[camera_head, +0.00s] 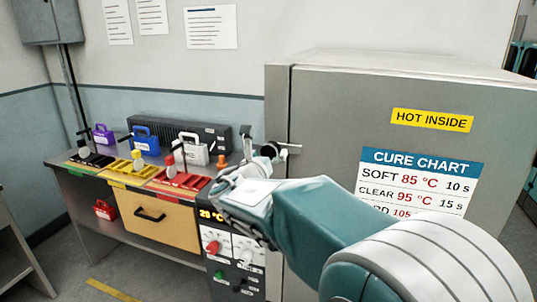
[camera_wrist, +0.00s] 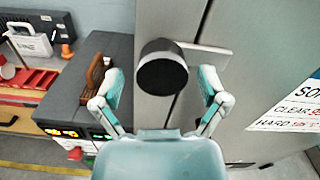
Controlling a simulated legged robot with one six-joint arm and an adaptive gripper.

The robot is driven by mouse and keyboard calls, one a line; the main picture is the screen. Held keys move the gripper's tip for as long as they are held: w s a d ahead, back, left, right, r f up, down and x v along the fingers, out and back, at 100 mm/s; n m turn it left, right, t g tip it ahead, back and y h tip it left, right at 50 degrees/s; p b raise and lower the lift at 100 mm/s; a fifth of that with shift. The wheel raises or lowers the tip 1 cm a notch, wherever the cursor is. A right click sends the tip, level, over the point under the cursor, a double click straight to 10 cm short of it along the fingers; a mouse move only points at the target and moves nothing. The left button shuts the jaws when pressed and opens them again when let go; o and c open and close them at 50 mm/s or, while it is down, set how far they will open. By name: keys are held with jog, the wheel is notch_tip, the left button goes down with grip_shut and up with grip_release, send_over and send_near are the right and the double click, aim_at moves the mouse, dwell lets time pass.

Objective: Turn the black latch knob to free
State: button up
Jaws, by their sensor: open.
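The black latch knob (camera_wrist: 162,72) shows large in the wrist view, round and dark, on the front of the grey oven cabinet. A pale latch bar (camera_wrist: 205,48) reaches from it to the right across the door seam. My gripper (camera_wrist: 160,84) is open, with one fingertip left and one right of the knob in the picture; neither is seen touching it. In the head view the knob (camera_head: 270,149) is partly hidden behind my gripper (camera_head: 258,158), and the bar's end shows to its right.
The grey door (camera_head: 340,115) carries a HOT INSIDE sign (camera_head: 432,120) and a cure chart (camera_head: 420,172). Left of the cabinet stands a bench with coloured trays (camera_head: 130,170), a control panel (camera_head: 234,248) and a brown-handled lever (camera_wrist: 96,72), close to my left finger in the wrist view.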

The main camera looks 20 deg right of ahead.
jog(key=shift+c, duration=0.3)
grip_shut()
